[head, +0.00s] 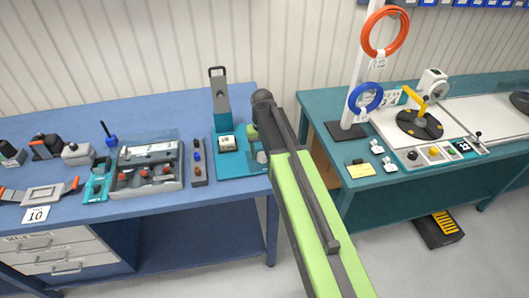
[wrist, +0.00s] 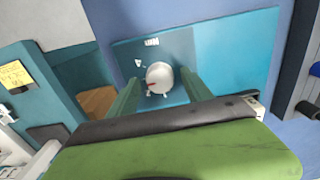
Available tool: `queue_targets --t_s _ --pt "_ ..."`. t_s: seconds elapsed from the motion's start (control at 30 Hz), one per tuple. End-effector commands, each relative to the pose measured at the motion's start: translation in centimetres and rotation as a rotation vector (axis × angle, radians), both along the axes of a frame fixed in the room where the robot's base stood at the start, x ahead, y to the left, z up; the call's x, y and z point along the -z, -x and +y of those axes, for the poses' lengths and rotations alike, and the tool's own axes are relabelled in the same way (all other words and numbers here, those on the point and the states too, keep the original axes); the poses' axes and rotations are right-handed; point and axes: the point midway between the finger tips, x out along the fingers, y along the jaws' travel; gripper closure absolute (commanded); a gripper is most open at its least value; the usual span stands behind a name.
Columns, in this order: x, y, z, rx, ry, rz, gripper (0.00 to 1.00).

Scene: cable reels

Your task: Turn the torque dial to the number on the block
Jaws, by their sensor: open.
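My gripper (wrist: 158,82) is open, with one green finger on each side of the dial; contact cannot be told. In the head view my arm hides most of the dial (head: 262,157), at the right end of the blue bench. A small pale block (head: 227,143) with unreadable dark marks sits left of it on the teal fixture. A white card reading 10 (head: 36,214) lies at the bench's left front edge.
A grey upright post (head: 219,95) stands behind the block. A clear tray of parts (head: 146,170) and a dark strip with coloured knobs (head: 198,160) are further left. A teal bench (head: 410,172) with a reel stand (head: 350,127) is on the right, across a gap.

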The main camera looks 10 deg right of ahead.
Motion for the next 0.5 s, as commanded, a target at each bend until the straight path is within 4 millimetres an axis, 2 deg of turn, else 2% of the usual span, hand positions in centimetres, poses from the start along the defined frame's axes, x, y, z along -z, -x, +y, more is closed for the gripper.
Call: queue_targets --t_s 0.17,0.5 --pt "-2.4 0.0 0.0 0.000 0.000 0.000 0.42" --pt "-9.9 0.0 0.0 0.000 0.000 0.000 0.42"
